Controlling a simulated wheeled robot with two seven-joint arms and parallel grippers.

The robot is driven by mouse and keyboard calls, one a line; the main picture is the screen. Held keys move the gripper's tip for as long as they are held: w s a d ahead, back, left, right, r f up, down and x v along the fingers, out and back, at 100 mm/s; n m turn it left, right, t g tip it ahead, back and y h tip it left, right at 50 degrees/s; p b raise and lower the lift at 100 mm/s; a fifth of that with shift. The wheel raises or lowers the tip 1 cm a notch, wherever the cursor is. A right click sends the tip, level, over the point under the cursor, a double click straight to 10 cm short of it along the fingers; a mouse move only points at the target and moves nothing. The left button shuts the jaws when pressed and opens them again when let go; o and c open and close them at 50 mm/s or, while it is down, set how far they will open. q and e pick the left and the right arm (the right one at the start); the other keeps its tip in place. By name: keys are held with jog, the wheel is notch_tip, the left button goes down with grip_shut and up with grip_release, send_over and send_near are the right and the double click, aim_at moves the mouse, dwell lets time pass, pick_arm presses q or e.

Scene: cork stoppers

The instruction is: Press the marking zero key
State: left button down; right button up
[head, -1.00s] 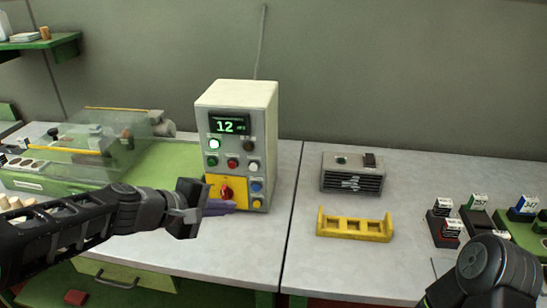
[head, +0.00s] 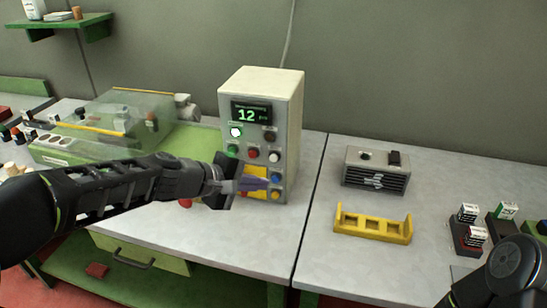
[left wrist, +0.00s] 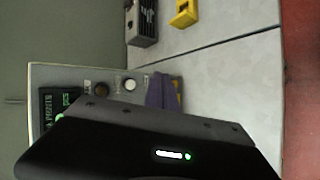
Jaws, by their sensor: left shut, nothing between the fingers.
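The control box (head: 262,85) stands upright on the grey table, its lit display (head: 250,113) reading 12. Its front has a lit key (head: 236,132), a dark key (head: 269,136), a green key (head: 232,150), a red key (head: 253,154), a white key (head: 274,157), a blue key (head: 278,181) and a yellow key (head: 276,195). Key labels are too small to read. My left gripper (head: 262,184) is shut and empty, its purple fingertips before the lower panel near the blue key; contact is unclear. The left wrist view shows the fingertips (left wrist: 163,92) beside the white key (left wrist: 129,85).
A clear-covered green machine (head: 130,112) stands left of the box. To the right are a grey vented unit (head: 375,175), a yellow holder (head: 373,226) and several stamp blocks. My right arm shows at lower right, its gripper out of frame.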

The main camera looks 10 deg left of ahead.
aim_at(274, 158)
pick_arm(q)
jog(key=w+p, duration=0.1)
jog(key=w, duration=0.5)
jog(key=shift+w+d+p, duration=0.2)
jog(key=shift+p, duration=0.15)
dwell(1.7)
jog(key=shift+w, duration=0.4)
jog(key=shift+w, duration=0.45)
dwell(0.6)
jog(key=shift+s, duration=0.1)
jog(key=shift+s+b, duration=0.4)
jog(key=shift+s, duration=0.35)
jog(key=shift+s, duration=0.1)
